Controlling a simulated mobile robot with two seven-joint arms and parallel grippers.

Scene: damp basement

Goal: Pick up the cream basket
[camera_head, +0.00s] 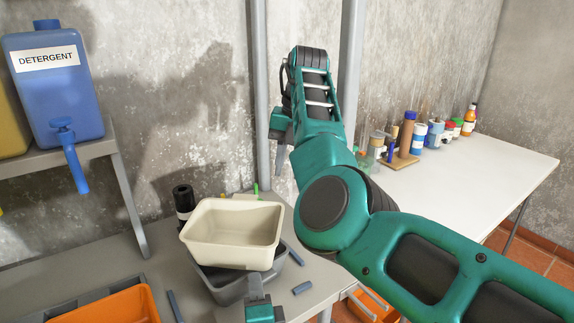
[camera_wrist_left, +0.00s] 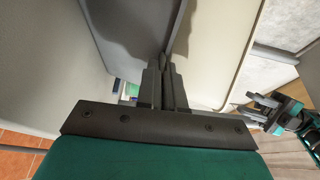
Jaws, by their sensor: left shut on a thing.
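The cream basket (camera_head: 225,235) sits tilted on top of a grey basket (camera_head: 222,287) on the grey table. It shows as a pale wall on the right of the left wrist view (camera_wrist_left: 215,55), with the grey basket's wall (camera_wrist_left: 130,30) on the left. My left gripper (camera_head: 256,283) is at the front of the stack, just below the cream wall. Its fingers (camera_wrist_left: 165,80) appear shut on the grey basket's rim, though the contact is partly hidden. My right gripper (camera_head: 281,165) is raised behind and right of the stack; its finger opening is unclear.
A blue detergent container (camera_head: 55,90) stands on a shelf at left. A black bottle (camera_head: 184,200) stands behind the baskets. An orange bin (camera_head: 115,305) is at lower left. Small loose pieces (camera_head: 302,287) lie nearby. The white table (camera_head: 470,170) has several bottles along the wall; its front is clear.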

